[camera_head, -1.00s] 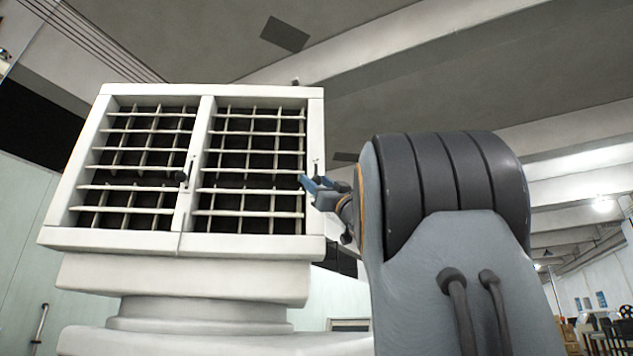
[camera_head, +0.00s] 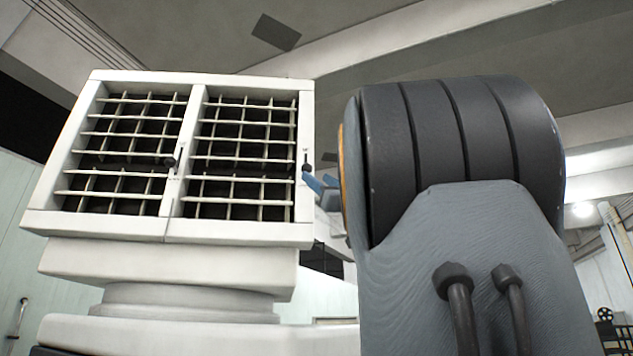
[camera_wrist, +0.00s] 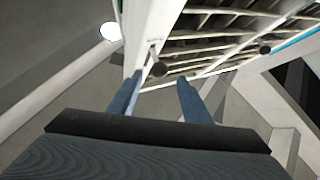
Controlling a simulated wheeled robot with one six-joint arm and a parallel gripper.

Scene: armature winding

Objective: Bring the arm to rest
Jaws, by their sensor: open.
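My gripper (camera_wrist: 157,92) shows in the wrist view with its two blue fingers spread apart and nothing between them. Its fingers point toward the edge of a white louvred unit (camera_wrist: 168,20), close to a small dark knob (camera_wrist: 159,68) on its frame. I cannot tell from the wrist view whether a finger touches the frame. In the head view the blue fingers of my gripper (camera_head: 318,184) show just right of the unit's right edge, near the knob (camera_head: 306,168). My arm's large dark joint hides the rest of the gripper and wrist.
The white louvred unit (camera_head: 303,115) has two grilled panels and stands on a stepped white pedestal (camera_head: 165,265) at the left. A second dark knob (camera_head: 172,162) sits on its middle post. Ceiling beams lie above. Open space shows to the right of my arm.

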